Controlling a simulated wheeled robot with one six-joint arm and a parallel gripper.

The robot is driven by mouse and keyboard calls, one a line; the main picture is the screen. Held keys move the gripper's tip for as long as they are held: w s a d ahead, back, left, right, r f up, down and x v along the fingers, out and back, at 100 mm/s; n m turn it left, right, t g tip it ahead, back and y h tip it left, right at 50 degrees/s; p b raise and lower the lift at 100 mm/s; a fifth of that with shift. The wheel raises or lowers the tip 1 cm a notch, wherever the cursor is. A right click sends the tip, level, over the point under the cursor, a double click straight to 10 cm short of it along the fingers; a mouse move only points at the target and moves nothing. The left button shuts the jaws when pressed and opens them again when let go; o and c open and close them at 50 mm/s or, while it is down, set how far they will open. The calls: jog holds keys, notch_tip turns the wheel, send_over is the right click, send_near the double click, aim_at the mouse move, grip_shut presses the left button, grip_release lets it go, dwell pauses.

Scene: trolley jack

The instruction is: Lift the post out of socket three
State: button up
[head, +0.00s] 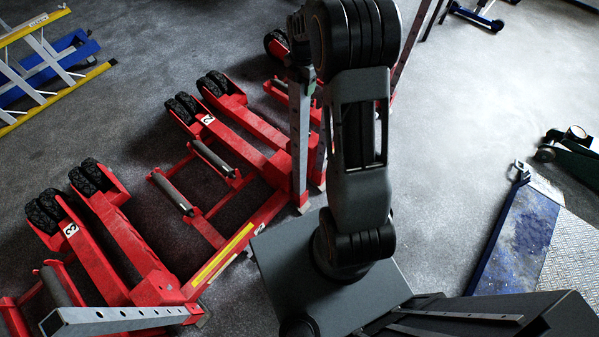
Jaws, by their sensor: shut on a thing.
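My gripper (299,72) is at the upper middle of the head view, left of my arm's dark links, and is partly hidden. It is shut on a grey post (300,140) with holes along it, which stands upright. The post's lower end is beside the red jack frame marked 2 (207,118); I cannot tell whether it sits in a socket or is clear of it. A second grey holed post (115,320) rises from the red frame marked 3 (70,231) at lower left, with no gripper on it.
Red jack legs with black wheels (90,178) and grey rollers (170,193) fill the left and centre. A blue ramp (520,235) is at right. Grey floor (460,120) is clear between.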

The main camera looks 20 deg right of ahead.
jog(key=shift+w+r+p, duration=0.1)
jog(key=shift+r+p, duration=2.1)
jog(key=shift+r, duration=1.5)
jog(key=shift+r+p, duration=1.85)
jog(key=shift+r, duration=0.55)
